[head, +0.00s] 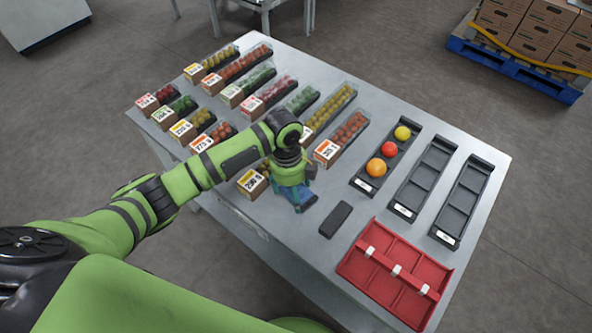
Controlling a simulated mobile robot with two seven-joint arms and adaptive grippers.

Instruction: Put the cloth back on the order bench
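My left arm reaches in from the left over the grey bench (345,75). Its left gripper (304,204) points down, low over the middle of the near side. A small blue patch (298,194) shows at the gripper; it may be part of the cloth, but I cannot tell. No other cloth is clearly visible. The wrist hides the fingers and what is under them, so whether they are shut is not clear. My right gripper is not in view.
Several punnets of tomatoes (250,62) with labelled boxes fill the bench's left half. On the right are a black tray with three tomatoes (362,181), two empty black trays (424,178) (466,200), a dark block (336,219) and a red divided tray (391,279). A pallet of cartons (520,67) stands behind.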

